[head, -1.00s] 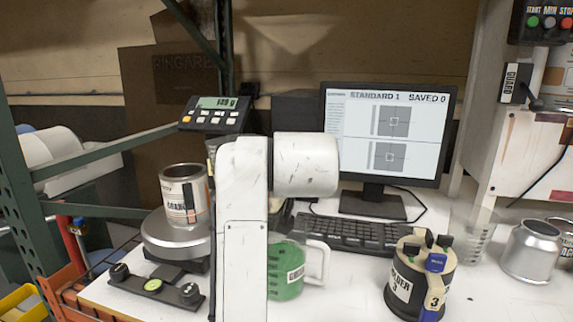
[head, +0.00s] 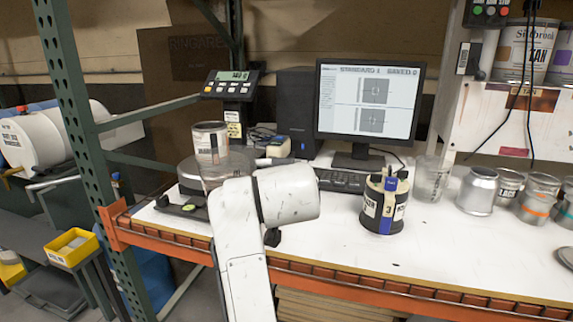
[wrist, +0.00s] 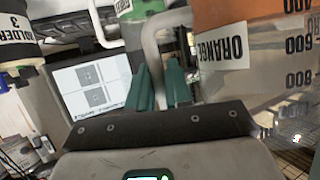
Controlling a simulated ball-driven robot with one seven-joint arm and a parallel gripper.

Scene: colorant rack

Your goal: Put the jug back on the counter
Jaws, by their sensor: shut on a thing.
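In the wrist view the teal fingers of my gripper (wrist: 161,82) are shut on the pale handle of a clear measuring jug (wrist: 245,85). The jug has an ORANGE label, orange contents and volume marks, and looks tilted in this view. In the head view a clear part of what looks like this jug (head: 228,168) shows beside the scale; my arm hides my gripper and the rest. I cannot tell whether the jug touches anything. The white counter (head: 325,238) has an orange front edge. A green jug (wrist: 140,8) shows partly at the top of the wrist view.
A labelled can (head: 209,140) stands on the scale (head: 190,178) at left. A black holder marked 3 (head: 384,207) stands right of centre. The monitor (head: 368,110) and keyboard (head: 342,181) are behind. The front middle counter is clear.

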